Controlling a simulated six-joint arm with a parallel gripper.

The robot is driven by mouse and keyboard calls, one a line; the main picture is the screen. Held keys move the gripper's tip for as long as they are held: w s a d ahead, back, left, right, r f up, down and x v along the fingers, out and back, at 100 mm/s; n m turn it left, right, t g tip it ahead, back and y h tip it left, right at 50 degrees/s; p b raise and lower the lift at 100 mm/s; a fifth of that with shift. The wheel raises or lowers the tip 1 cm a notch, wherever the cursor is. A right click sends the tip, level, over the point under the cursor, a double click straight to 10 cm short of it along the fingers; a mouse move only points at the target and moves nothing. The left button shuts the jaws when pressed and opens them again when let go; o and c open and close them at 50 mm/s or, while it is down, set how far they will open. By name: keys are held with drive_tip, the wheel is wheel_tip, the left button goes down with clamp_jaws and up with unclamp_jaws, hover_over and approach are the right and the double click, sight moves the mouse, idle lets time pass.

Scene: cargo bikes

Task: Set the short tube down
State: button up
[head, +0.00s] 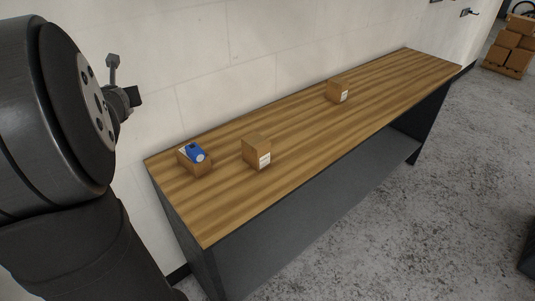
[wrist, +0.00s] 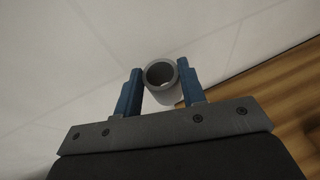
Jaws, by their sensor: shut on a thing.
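The short tube (wrist: 162,91) is a grey-white hollow cylinder, seen in the wrist view with its open end toward the camera. It sits between the two blue fingers of my gripper (wrist: 161,92), which is shut on it. Pale wall lies behind the tube, with the wooden bench top to its right. In the head view, my gripper (head: 125,96) is at the left, partly hidden behind my arm, in front of the wall and above the bench's left end. I cannot make out the tube clearly there.
The long wooden bench (head: 300,128) carries an open box (head: 198,168) with blue and white contents at its left end. A carton (head: 256,151) stands beside it, and another carton (head: 337,91) is farther back. Bare wood lies between the cartons and along the front edge.

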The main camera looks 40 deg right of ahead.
drive_tip(key=s+d, duration=0.4)
drive_tip(key=d, duration=0.5)
drive_tip(key=s+d, duration=0.3)
drive_tip(key=d, duration=0.6)
drive_tip(key=s+d, duration=0.4)
drive_tip(key=d, duration=0.5)
drive_tip(key=s+d+n+y, duration=0.1)
drive_tip(key=s+d, duration=0.6)
drive_tip(key=s, duration=0.5)
drive_tip(key=s+d, duration=0.8)
drive_tip(key=s, duration=0.4)
wheel_tip(320, 180, down, 12)
drive_tip(key=w+f, duration=0.2)
drive_tip(key=w, duration=0.1)
drive_tip(key=w+f, duration=0.2)
drive_tip(key=w, duration=0.2)
drive_tip(key=w+f, duration=0.2)
drive_tip(key=w, duration=0.2)
drive_tip(key=shift+a+f, duration=0.3)
drive_tip(key=shift+a, duration=0.05)
wheel_tip(320, 180, down, 4)
drive_tip(key=shift+w+f, duration=0.1)
